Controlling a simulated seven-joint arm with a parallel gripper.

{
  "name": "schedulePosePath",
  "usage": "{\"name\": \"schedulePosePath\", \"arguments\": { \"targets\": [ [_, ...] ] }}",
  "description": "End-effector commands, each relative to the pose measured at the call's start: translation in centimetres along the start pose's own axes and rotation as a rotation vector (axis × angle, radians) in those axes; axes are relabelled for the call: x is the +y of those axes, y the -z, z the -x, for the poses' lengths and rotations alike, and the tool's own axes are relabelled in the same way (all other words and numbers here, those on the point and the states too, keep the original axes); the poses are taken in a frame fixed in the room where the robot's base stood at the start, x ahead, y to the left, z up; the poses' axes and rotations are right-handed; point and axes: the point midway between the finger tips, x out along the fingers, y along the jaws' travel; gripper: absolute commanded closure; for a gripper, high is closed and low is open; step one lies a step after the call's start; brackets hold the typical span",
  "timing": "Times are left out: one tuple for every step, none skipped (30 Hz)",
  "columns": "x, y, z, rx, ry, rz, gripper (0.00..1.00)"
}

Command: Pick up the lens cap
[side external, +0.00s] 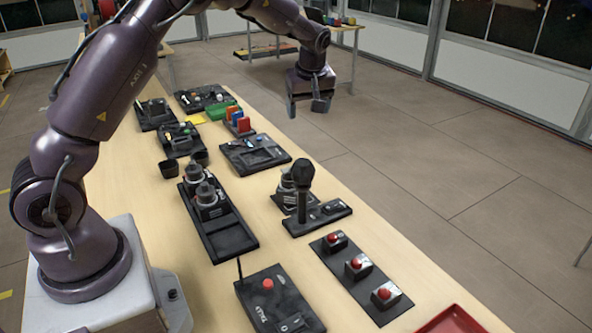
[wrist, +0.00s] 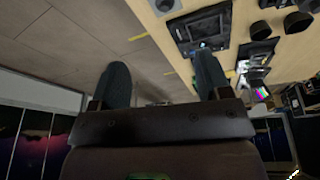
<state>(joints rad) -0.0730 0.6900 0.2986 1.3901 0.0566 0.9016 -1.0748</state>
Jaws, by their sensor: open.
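I cannot pick out a lens cap for certain in either view. Two small dark round cup-like pieces, one (side external: 168,169) beside the other (side external: 200,157), sit on the table in the side view. Dark round pieces also show at the upper right of the wrist view (wrist: 298,22). Two camera lenses (side external: 207,194) stand on a black tray near them. My gripper (side external: 306,106) is open and empty, raised beyond the right edge of the table. In the wrist view its two dark fingers (wrist: 162,74) are spread wide with nothing between them.
The long wooden table (side external: 215,278) carries several black trays of gear. A black microphone (side external: 303,180) stands upright. Red buttons (side external: 355,266) and a tally box (side external: 275,300) are nearer, with a red tray (side external: 452,321) at the corner. The floor (side external: 440,150) to the right is clear.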

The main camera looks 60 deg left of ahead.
Motion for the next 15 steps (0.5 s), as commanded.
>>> {"name": "schedulePosePath", "arguments": {
  "targets": [
    [0.5, 0.5, -2.6, 0.019, 0.035, 0.045, 0.3],
    [0.8, 0.8, -3.9, 0.03, 0.049, 0.072, 0.3],
    [1.0, 1.1, -5.3, 0.044, 0.065, 0.103, 0.3],
    [1.1, 1.2, -6.4, 0.054, 0.076, 0.124, 0.3],
    [1.3, 1.4, -7.3, 0.064, 0.085, 0.143, 0.3],
    [1.4, 1.5, -8.3, 0.075, 0.095, 0.164, 0.3],
    [1.4, 1.6, -9.0, 0.082, 0.101, 0.177, 0.3],
    [1.5, 1.6, -9.6, 0.089, 0.106, 0.189, 0.3],
    [1.6, 1.7, -10.2, 0.095, 0.111, 0.2, 0.3],
    [1.6, 1.7, -10.5, 0.099, 0.114, 0.208, 0.3],
    [1.6, 1.8, -10.8, 0.102, 0.117, 0.212, 0.3],
    [1.5, 1.8, -11.2, 0.104, 0.118, 0.217, 0.3],
    [1.5, 1.9, -11.6, 0.105, 0.12, 0.219, 0.3],
    [1.4, 1.9, -12.0, 0.106, 0.121, 0.22, 0.3],
    [1.3, 2.0, -12.6, 0.105, 0.122, 0.222, 0.3]
  ]
}}
